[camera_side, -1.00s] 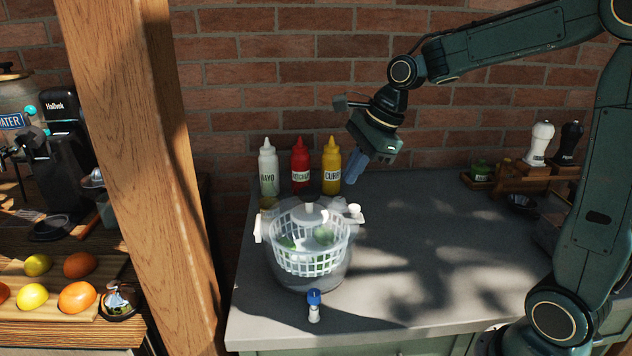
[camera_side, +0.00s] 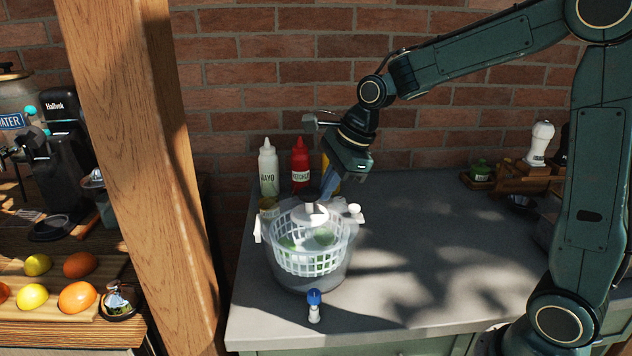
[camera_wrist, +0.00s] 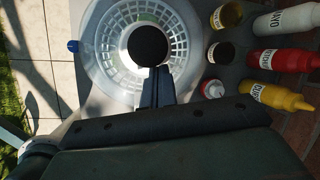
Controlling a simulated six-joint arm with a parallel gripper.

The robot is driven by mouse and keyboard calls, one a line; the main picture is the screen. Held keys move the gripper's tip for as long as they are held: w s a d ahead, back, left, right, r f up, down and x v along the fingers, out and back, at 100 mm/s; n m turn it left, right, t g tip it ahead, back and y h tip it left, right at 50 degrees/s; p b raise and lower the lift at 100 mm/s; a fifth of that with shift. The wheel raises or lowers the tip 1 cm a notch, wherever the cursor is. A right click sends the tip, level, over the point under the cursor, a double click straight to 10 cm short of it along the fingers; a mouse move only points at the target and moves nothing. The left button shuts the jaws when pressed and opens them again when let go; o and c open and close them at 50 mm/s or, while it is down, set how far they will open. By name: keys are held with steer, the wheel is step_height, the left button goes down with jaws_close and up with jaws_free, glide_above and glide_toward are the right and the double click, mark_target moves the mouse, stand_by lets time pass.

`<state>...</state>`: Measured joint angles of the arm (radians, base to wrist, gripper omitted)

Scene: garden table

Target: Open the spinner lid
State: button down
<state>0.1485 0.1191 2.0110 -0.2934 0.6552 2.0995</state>
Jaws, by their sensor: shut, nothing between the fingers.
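The salad spinner (camera_side: 309,272) stands on the grey counter, a clear bowl with a white slotted basket (camera_side: 308,255) and green pieces inside. Its clear lid has a raised white centre (camera_side: 311,216) topped by a knob. My gripper (camera_side: 325,198) is shut and empty, its fingers pointing down and left at the knob. In the wrist view the knob is a dark disc (camera_wrist: 148,46) over the basket, and my shut fingertips (camera_wrist: 156,72) lie at its lower edge. I cannot tell whether they touch it.
Mayo (camera_side: 268,168), ketchup (camera_side: 300,164) and a mostly hidden yellow bottle (camera_wrist: 277,96) stand behind the spinner. A wooden post (camera_side: 140,170) rises at left.

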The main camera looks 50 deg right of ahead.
steer(key=shift+a+r, duration=0.1)
stand_by(0.3)
steer(key=shift+w+r, duration=0.15)
steer(key=shift+r, duration=0.1)
steer(key=shift+w+a+r+g+h, duration=0.15)
steer(key=shift+a+r+g+h, duration=0.05)
steer(key=shift+r+g+h, duration=0.1)
steer(key=shift+w+a+r+g+h, duration=0.3)
steer(key=shift+a+r, duration=0.05)
steer(key=shift+r, duration=0.15)
steer(key=shift+w+a+r+g+h, duration=0.3)
steer(key=shift+r, duration=0.2)
steer(key=shift+w+a+r, duration=0.3)
steer(key=shift+w+r, duration=0.05)
steer(key=shift+r, duration=0.2)
steer(key=w+a+r, duration=0.4)
steer(key=w+a, duration=0.4)
steer(key=shift+w+a, duration=0.3)
steer(key=shift+a, duration=0.05)
steer(key=shift+d, duration=0.1)
